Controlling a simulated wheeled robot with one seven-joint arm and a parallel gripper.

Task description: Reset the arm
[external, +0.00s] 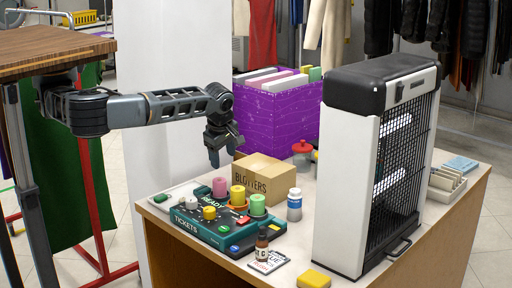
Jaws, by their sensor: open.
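My arm reaches in from the left, from beside a wooden top, out over the counter. My gripper (225,155) hangs pointing down above the back left part of the counter (160,228). Its fingers are apart and I see nothing between them. Below it is a dark green ticket board (205,240) holding pink, yellow and green cylinders and several coloured buttons. The gripper is above and apart from a cardboard box marked "BLOTTERS" (262,180), as far as this view shows.
A purple file box (275,115) stands behind the cardboard box. A tall white and black caged unit (345,170) fills the counter's right side.

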